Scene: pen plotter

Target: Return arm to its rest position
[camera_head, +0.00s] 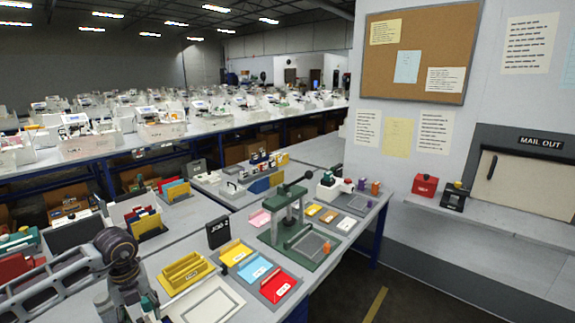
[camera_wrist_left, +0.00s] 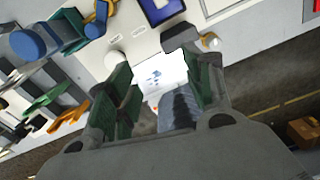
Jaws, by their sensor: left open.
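My left arm (camera_head: 118,250) comes in from the left in the head view and bends down over the near end of the bench. Its gripper is at the bottom edge there, hard to make out. In the left wrist view, the left gripper (camera_wrist_left: 160,88) has its green fingers spread apart. A white card with small dark marks (camera_wrist_left: 166,72) shows between and beyond the fingers; I cannot tell whether they touch it. My right arm and gripper are in neither view.
A yellow tray (camera_head: 185,271), blue tray (camera_head: 252,272) and red tray (camera_head: 279,286) lie on the bench near my arm. A green press (camera_head: 290,225) stands beyond them, beside a black JOB 2 sign (camera_head: 217,232). Open floor (camera_head: 400,290) lies to the right.

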